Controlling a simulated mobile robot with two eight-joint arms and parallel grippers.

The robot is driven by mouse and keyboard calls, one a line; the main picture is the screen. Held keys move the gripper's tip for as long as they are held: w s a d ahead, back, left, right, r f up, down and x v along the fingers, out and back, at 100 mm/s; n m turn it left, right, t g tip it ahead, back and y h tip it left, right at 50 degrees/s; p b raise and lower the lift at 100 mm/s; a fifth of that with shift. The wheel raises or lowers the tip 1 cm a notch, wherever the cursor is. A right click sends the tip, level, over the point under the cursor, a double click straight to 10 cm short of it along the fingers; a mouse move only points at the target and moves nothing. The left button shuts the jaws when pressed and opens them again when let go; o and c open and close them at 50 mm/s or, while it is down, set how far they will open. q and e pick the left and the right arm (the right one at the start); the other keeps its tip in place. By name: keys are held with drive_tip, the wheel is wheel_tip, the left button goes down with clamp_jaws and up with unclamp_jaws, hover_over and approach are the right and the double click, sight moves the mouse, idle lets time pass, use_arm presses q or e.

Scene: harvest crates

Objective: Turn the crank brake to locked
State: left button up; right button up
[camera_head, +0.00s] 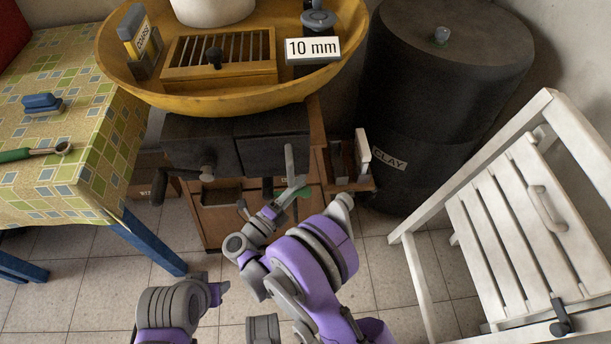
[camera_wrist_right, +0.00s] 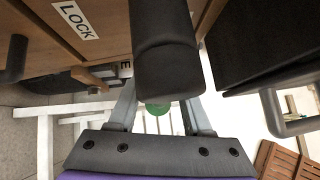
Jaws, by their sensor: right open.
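My right gripper (camera_head: 267,186) is in front of the wooden cabinet below the bowl, with its fingers apart. In the right wrist view, a thick dark grey handle (camera_wrist_right: 166,55), apparently the crank brake's, lies between and in front of the open fingers (camera_wrist_right: 158,112). I cannot tell whether they touch it. A green round part (camera_wrist_right: 157,109) shows beyond the handle.
A cranked handle (camera_head: 162,186) sticks out from the dark drawers at left. The yellow bowl (camera_head: 130,82) is above. The patterned table (camera_head: 85,100) is at left; the CLAY drum (camera_head: 430,110) and white folding chair (camera_head: 420,270) are at right. Tiled floor shows between them.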

drive_tip(key=shift+w+d+r, duration=0.1)
drive_tip(key=shift+w+d, duration=0.15)
clamp_jaws()
idle(0.3)
idle(1.1)
